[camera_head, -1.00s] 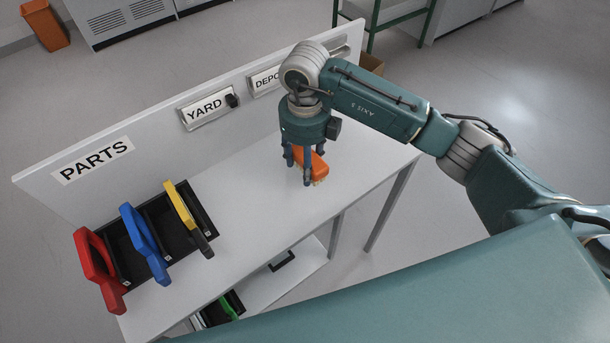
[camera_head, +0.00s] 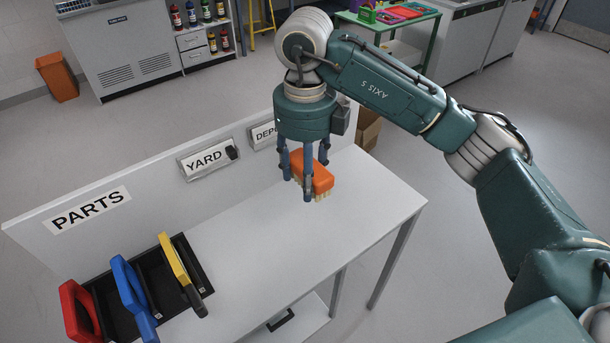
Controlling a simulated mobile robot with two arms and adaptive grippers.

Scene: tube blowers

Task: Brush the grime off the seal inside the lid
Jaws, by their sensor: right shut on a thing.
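My right gripper (camera_head: 306,182) is shut on an orange brush (camera_head: 322,180) with pale bristles pointing down. It holds the brush above the right end of the grey table (camera_head: 275,240); I cannot tell how far above the top the bristles are. No lid or seal that I can make out is in view. My left gripper is not in view.
A black tray (camera_head: 205,275) at the table's left holds red (camera_head: 80,312), blue (camera_head: 130,290) and yellow-handled (camera_head: 178,265) tools. A back panel with a PARTS sign (camera_head: 90,210) runs behind. The table's middle is clear. A green-framed table (camera_head: 385,22) stands beyond.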

